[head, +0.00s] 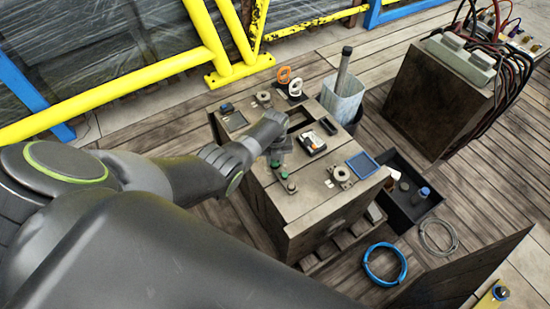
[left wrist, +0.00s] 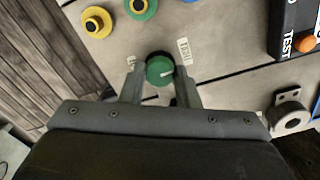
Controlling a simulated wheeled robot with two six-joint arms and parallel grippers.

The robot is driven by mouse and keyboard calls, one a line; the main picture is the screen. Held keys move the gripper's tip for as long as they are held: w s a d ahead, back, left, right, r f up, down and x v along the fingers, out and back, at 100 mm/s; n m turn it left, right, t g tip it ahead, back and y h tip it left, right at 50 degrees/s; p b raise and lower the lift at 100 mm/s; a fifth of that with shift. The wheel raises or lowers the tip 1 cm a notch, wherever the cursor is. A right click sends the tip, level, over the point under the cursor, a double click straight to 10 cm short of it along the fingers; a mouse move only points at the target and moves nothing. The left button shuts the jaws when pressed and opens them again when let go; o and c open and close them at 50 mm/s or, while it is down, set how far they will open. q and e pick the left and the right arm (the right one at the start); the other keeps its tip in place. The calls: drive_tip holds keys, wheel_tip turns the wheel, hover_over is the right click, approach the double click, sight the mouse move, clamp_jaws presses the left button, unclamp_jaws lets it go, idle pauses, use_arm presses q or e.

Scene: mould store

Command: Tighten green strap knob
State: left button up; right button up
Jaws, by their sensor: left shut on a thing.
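The green knob (left wrist: 159,70) is round with a white line on its face, and it sits on the wooden box top between two small white labels (left wrist: 185,51). My left gripper (left wrist: 160,82) is shut on the knob, with one finger on each side of it. In the head view my left gripper (head: 278,156) reaches down to the box top (head: 315,200), and small green parts show at and below its fingertips. Which of these is the held knob is hard to tell there. My right gripper is not in view.
In the wrist view a yellow ring (left wrist: 97,22), a green ring (left wrist: 140,8) and a dark TEST box (left wrist: 298,30) lie near the knob. Blue cable (head: 385,264) lies on the floor.

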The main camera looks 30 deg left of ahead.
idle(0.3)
use_arm(q)
drive_tip(key=o, duration=1)
drive_tip(key=shift+c, duration=0.2)
drive_tip(key=shift+r, duration=0.1)
wheel_tip(320, 180, up, 6)
drive_tip(key=shift+r+p, duration=0.25)
drive_tip(key=shift+p, duration=0.95)
wheel_tip(320, 180, up, 11)
drive_tip(key=shift+f, duration=0.15)
